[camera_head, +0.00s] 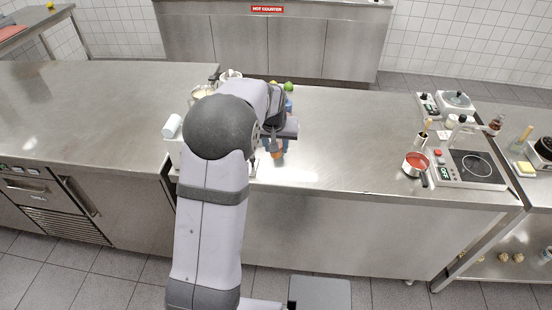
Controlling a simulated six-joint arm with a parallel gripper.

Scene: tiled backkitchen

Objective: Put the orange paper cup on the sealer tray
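My arm reaches across the steel counter from the front, and its end hangs over the counter near the middle. My gripper (277,146) points down there, small and partly hidden by my own wrist. A small orange-brown thing (278,155), likely the orange paper cup, shows right at the fingertips. I cannot tell whether the fingers hold it or only stand beside it. A white machine (175,152) with a pale roll (172,126), possibly the sealer, stands left of my arm. My arm hides most of it, and its tray cannot be made out clearly.
Pots (203,92) and a green round thing (289,86) stand behind my arm. A red-filled saucepan (415,163) and a hot plate (474,166) are at the right. The steel counter (350,135) between my gripper and the saucepan is clear.

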